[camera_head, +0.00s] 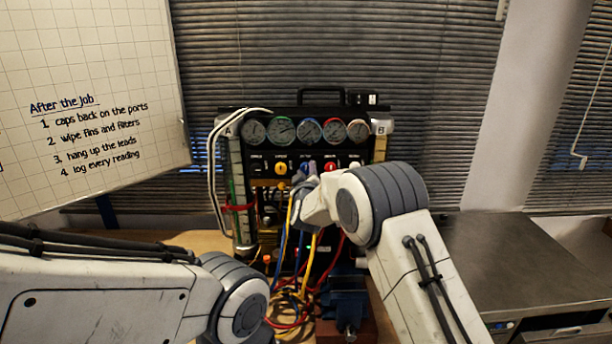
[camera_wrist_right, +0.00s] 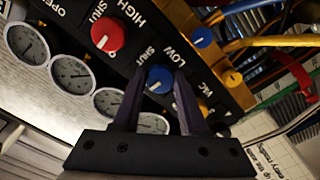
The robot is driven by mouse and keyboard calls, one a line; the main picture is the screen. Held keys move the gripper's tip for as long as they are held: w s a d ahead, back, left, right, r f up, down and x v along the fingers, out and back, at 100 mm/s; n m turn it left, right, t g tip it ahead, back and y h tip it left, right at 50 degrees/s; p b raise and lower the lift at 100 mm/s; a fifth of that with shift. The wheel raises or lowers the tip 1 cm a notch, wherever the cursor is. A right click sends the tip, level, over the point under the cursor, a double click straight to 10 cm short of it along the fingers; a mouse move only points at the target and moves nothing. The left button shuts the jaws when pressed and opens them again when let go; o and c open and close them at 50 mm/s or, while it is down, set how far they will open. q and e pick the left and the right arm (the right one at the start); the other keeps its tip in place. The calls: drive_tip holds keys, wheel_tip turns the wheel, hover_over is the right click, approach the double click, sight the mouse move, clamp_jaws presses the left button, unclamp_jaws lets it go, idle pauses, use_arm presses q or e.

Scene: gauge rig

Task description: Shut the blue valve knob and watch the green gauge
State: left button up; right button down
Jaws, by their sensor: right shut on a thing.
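The blue valve knob (camera_wrist_right: 160,78) sits on the black panel beside a "SHUT" label. My right gripper (camera_wrist_right: 158,82) is shut on it, one dark finger on each side; a pale mark shows on the knob's face. In the head view my right gripper (camera_head: 307,180) reaches the panel below the gauges and mostly hides that knob. The green gauge (camera_head: 283,130) is second from the left in the gauge row; its needle is too small to read. My left arm comes in at lower left, but its gripper is not seen.
A yellow knob (camera_head: 281,168) and a red knob (camera_head: 330,167) flank the blue one closely. Loose yellow, red and blue leads (camera_head: 290,300) hang below the panel. A blue vise (camera_head: 347,300) stands in front. A metal bench (camera_head: 520,260) at right is clear.

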drive_tip(key=m+b, duration=0.2)
drive_tip(key=b, duration=0.1)
drive_tip(key=m+b, duration=0.6)
drive_tip(key=shift+f, duration=0.25)
drive_tip(key=m+b, duration=0.3)
drive_tip(key=m, duration=0.1)
drive_tip(key=shift+b, duration=0.35)
drive_tip(key=shift+r+m+b, duration=0.2)
drive_tip(key=shift+m+b, duration=1.15)
drive_tip(key=shift+m, duration=1.05)
drive_tip(key=shift+c, duration=2.2)
unclamp_jaws()
drive_tip(key=shift+s, duration=0.1)
